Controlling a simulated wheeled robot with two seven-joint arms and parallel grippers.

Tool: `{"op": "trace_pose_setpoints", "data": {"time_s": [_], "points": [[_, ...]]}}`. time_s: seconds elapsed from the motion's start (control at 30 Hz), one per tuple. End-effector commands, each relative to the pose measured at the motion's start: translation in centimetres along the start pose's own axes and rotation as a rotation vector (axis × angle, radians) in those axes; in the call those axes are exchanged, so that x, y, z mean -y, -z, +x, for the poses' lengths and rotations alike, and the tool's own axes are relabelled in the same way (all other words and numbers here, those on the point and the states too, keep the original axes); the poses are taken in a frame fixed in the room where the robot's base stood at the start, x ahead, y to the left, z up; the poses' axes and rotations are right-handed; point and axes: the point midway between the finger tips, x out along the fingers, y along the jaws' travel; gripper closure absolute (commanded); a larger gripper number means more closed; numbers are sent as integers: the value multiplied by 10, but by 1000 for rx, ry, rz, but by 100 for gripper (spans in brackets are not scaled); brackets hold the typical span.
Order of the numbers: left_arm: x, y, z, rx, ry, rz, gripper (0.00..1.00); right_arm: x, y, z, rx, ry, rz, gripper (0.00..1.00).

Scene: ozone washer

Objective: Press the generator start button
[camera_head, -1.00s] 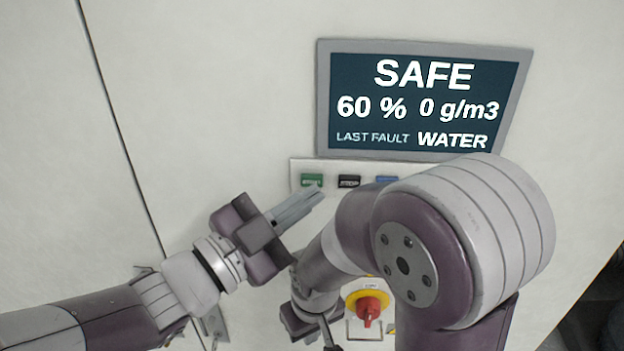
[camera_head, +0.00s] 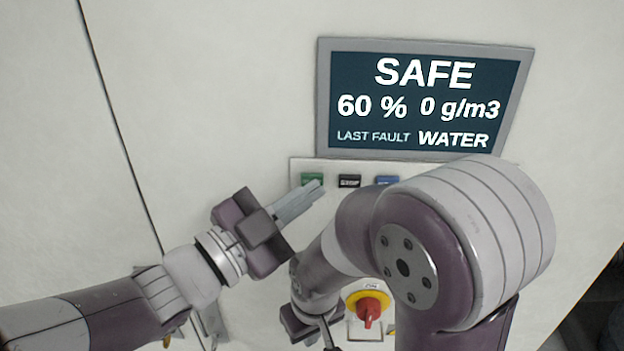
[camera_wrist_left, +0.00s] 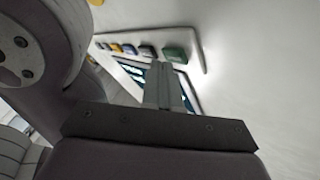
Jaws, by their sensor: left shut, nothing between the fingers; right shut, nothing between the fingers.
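The green button (camera_head: 312,177), its label too small to read, is at the left end of a pale button strip (camera_head: 298,170) below the display. It also shows in the left wrist view (camera_wrist_left: 176,53). My left gripper (camera_head: 318,187) is shut and empty, its fingertips just below the green button and overlapping its lower edge in the head view. In the left wrist view the shut fingers (camera_wrist_left: 164,66) point toward the button; I cannot tell whether they touch it. My right gripper (camera_head: 328,338) is shut, low in the head view and partly cut off.
The display (camera_head: 415,100) reads SAFE, 60 %, 0 g/m3, LAST FAULT WATER. A black button (camera_head: 349,181) and a blue button (camera_head: 387,181) sit right of the green one. A red knob on yellow (camera_head: 369,309) is below. My right arm covers the strip's right part.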

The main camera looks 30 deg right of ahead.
Motion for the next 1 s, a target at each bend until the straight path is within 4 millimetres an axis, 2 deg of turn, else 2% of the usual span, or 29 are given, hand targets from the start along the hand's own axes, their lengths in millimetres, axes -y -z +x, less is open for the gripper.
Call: {"op": "trace_pose_setpoints", "data": {"time_s": [1.0], "points": [[4, -4, 6, 0, 0, 0, 100, 0, 0, 2, 0, 0, 0, 100]]}}
